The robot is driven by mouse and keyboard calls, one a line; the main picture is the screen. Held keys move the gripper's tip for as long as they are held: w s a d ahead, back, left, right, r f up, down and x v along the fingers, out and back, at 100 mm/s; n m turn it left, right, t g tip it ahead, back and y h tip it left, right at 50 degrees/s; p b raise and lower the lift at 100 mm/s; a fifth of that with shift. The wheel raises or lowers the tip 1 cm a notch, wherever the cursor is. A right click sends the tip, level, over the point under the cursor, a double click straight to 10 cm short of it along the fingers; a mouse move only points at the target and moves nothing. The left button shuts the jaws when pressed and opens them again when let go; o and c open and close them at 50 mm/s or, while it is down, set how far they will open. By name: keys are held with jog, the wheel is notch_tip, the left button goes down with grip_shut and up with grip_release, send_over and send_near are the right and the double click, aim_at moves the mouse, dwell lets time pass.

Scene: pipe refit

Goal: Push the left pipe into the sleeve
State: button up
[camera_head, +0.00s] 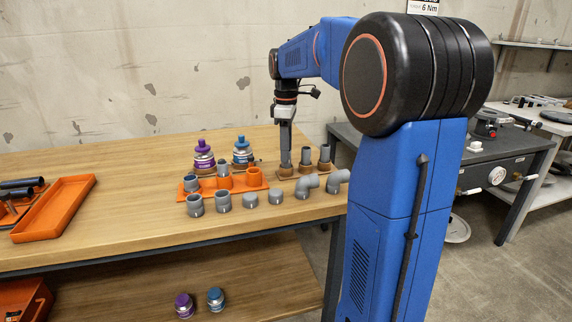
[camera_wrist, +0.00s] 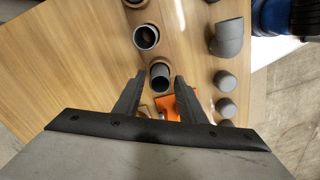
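The left pipe (camera_wrist: 160,72) is a grey, hollow, upright tube at the end of a row of three pipes. In the wrist view it shows between the tips of my gripper (camera_wrist: 159,77), with a gap to each finger. My gripper (camera_head: 286,160) is open and points straight down at the left pipe's place in the head view. There its fingers largely hide the pipe, so its height cannot be told. The brown sleeve (camera_head: 286,171) under it is partly visible; how deep the pipe sits is unclear.
The middle pipe (camera_head: 305,157) and right pipe (camera_head: 325,154) stand close to the right. An orange holder (camera_head: 252,180) is to the left. Grey elbows (camera_head: 307,185) and caps lie in front. Purple and blue-topped jars (camera_head: 204,156) stand behind. An orange tray (camera_head: 55,208) lies far left.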

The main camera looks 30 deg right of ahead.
jog(key=c, duration=0.7)
jog(key=shift+r, duration=0.15)
jog(key=shift+r, duration=2.95)
jog(key=shift+r, duration=0.15)
jog(key=shift+r, duration=0.9)
